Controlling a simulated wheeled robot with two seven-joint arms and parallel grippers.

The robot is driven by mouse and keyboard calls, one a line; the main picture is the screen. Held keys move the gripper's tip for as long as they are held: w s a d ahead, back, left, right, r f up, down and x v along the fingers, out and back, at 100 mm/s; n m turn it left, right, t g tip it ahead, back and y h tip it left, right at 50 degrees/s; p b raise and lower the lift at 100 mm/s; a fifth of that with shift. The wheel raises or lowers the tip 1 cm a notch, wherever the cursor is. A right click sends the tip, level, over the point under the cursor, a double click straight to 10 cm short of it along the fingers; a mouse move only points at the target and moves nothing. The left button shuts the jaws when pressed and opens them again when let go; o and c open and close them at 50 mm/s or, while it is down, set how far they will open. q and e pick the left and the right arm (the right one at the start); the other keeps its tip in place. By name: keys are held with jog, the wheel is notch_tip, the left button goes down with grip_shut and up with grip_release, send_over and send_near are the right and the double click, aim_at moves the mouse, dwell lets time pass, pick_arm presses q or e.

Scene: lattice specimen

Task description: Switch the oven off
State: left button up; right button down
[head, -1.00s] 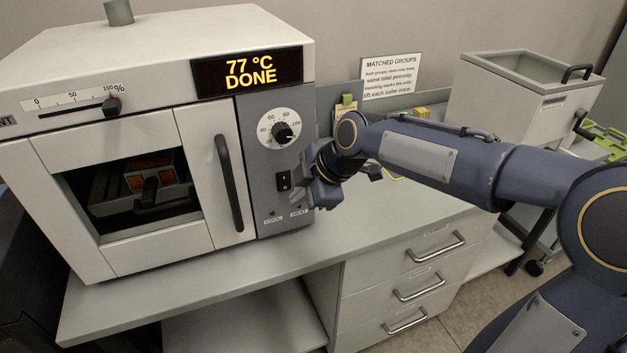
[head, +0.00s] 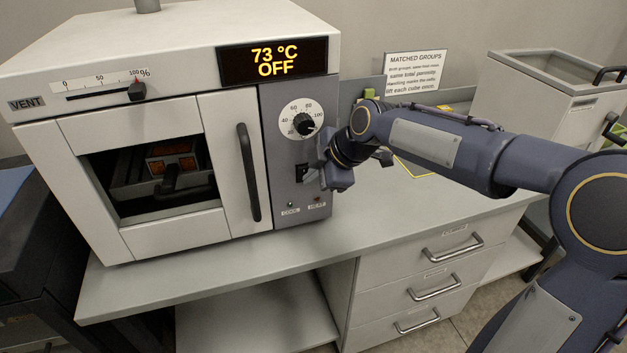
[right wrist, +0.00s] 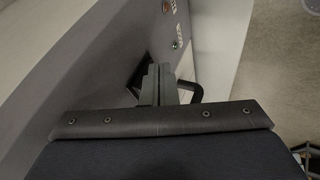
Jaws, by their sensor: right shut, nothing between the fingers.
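The oven (head: 165,235) stands on the bench. Its display (head: 277,62) reads 73 °C and OFF. The black rocker switch (head: 301,173) is on the grey control panel below the round dial (head: 302,122). My right gripper (head: 315,175) is shut and empty, with its fingertips at the switch; I cannot tell whether they touch it. In the right wrist view the shut fingers (right wrist: 158,85) point at the panel, beside the dark switch (right wrist: 138,78), which they partly hide. The COOL lamp (head: 290,204) looks greenish and the HEAT lamp (head: 317,199) dull red. My left gripper is not in view.
The oven door handle (head: 248,172) is left of the panel. A vent slider (head: 137,91) sits near 100%. A tray with cubes shows through the window. The bench right of the oven is mostly clear.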

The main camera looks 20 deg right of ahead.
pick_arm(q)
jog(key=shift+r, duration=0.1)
pick_arm(e)
jog(key=shift+r, duration=0.1)
pick_arm(q)
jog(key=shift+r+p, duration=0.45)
jog(key=shift+p, duration=0.05)
pick_arm(e)
jog(key=shift+r, duration=0.8)
